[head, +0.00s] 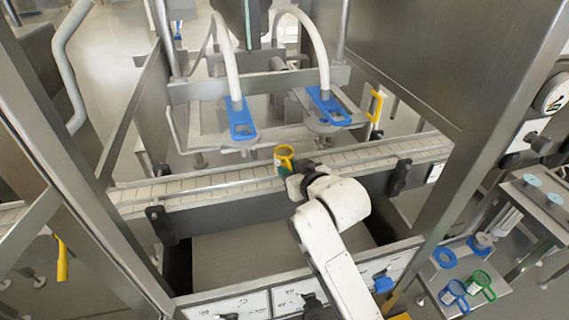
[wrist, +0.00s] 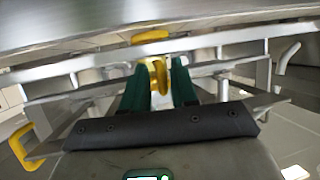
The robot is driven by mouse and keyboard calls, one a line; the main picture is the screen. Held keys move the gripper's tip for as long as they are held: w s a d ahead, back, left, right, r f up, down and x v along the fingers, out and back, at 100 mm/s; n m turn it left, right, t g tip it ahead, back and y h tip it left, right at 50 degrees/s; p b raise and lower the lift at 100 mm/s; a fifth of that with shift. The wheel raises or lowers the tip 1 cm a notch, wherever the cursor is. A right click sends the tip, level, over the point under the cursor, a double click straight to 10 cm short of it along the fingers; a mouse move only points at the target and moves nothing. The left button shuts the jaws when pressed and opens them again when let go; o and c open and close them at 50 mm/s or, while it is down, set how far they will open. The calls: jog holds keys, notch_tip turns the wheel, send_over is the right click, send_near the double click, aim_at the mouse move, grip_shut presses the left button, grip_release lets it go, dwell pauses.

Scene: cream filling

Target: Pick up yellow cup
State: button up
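The yellow cup (head: 284,151) is at the conveyor in the middle of the head view, its round rim showing. My gripper (head: 284,170) reaches it from the front right, with its green fingers just below the rim. In the wrist view, my gripper's two green fingers (wrist: 160,75) stand apart, with a yellow part of the cup (wrist: 158,76) between them. Whether both fingers press on it is not clear. The lower part of the cup is hidden by my gripper and arm.
The conveyor (head: 226,184) runs across, with a metal rail along it. Two blue-ended filling nozzles (head: 241,120) (head: 328,107) hang behind it. Metal posts stand left and right. Blue cups (head: 453,295) and a green cup (head: 482,286) are at the lower right.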

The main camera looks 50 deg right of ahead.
grip_shut()
dwell(0.3)
